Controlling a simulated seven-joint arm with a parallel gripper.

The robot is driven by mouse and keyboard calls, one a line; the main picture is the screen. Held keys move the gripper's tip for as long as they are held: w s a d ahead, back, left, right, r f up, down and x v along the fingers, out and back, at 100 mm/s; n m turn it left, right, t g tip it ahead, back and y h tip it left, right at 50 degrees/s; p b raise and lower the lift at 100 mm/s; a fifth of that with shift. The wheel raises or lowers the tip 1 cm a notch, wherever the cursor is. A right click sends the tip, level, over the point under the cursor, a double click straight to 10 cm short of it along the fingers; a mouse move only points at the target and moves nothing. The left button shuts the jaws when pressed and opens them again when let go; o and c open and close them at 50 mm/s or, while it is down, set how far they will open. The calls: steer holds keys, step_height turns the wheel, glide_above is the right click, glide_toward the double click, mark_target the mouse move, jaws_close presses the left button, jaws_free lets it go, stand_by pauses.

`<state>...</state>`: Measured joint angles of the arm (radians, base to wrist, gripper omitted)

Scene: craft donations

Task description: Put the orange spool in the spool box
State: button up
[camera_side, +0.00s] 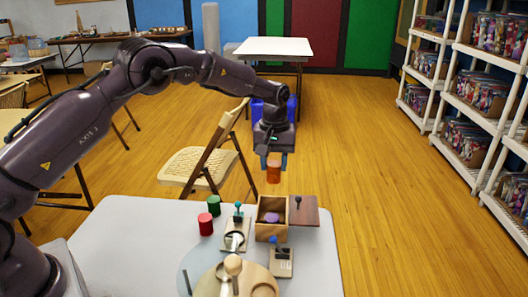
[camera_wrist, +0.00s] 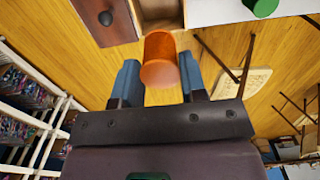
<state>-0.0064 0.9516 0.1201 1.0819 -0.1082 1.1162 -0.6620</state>
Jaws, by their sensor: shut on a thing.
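The orange spool (camera_side: 273,174) is held upright in my gripper (camera_side: 273,159), above and behind the spool box in the side view. In the wrist view the orange spool (camera_wrist: 160,58) sits between the two blue fingers of my gripper (camera_wrist: 159,72). The spool box (camera_side: 260,229) is a light wooden box on the table, open at the top, with a purple spool (camera_side: 271,217) inside. Its brown lid (camera_side: 304,213) lies swung out to the right. Part of the box (camera_wrist: 158,22) shows at the top of the wrist view.
A red spool (camera_side: 205,224) and a green spool (camera_side: 214,205) stand left of the box on the white table (camera_side: 135,225). Small lever devices (camera_side: 236,234) (camera_side: 282,262) and a round wooden piece (camera_side: 233,280) are close to it. A folding chair (camera_side: 205,160) stands behind.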

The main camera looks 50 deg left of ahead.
mark_target(274, 182)
steer(key=shift+f, duration=2.95)
steer(key=shift+f, duration=0.15)
steer(key=shift+f, duration=1.1)
steer(key=shift+f, duration=0.4)
steer(key=shift+f, duration=0.35)
steer(key=shift+f, duration=0.15)
steer(key=o, duration=0.8)
steer(key=shift+s, duration=0.1)
